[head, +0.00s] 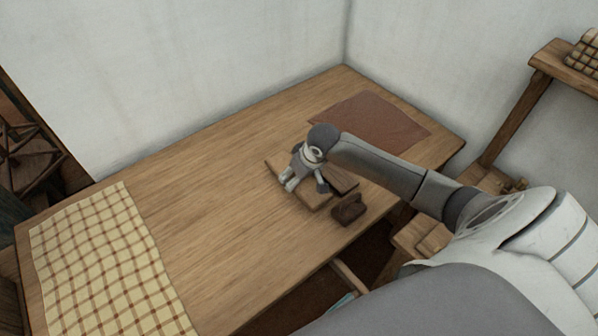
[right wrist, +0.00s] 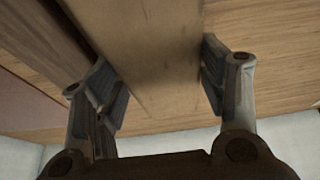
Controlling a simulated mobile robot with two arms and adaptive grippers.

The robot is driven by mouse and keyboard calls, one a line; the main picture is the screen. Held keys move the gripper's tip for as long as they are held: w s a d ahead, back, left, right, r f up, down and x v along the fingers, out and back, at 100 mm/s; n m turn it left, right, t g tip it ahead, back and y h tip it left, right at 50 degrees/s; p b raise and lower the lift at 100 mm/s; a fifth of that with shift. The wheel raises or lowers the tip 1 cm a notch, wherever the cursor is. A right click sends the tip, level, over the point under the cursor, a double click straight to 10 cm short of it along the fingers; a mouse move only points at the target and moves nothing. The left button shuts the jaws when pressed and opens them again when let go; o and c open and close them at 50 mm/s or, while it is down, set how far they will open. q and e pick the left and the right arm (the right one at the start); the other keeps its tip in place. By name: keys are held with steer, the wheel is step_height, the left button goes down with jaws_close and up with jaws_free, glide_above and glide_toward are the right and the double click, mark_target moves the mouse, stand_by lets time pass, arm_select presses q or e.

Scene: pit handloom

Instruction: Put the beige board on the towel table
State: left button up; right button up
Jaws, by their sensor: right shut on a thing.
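My right gripper (head: 305,184) is over the front middle of the wooden table (head: 215,165), pointing down. In the right wrist view its fingers (right wrist: 165,85) are shut on the two sides of a flat beige-brown board (right wrist: 160,45). The board (head: 313,201) also shows in the head view, partly hidden by the gripper. It is at or just above the tabletop; I cannot tell whether it touches. A checked yellow towel (head: 105,265) lies on the left end of this table. My left gripper is not in view.
A darker board (head: 343,184) lies close beside the gripper. A small dark brown block (head: 349,209) stands near the front edge. A reddish-brown mat (head: 371,122) covers the far right corner. A wooden shelf (head: 565,67) with checked cloth stands at right. The table's middle left is clear.

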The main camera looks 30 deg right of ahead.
steer(key=shift+f+p, duration=0.35)
steer(key=shift+f, duration=1.15)
steer(key=shift+f, duration=0.1)
steer(key=o, duration=1.1)
steer(key=v, duration=1.2)
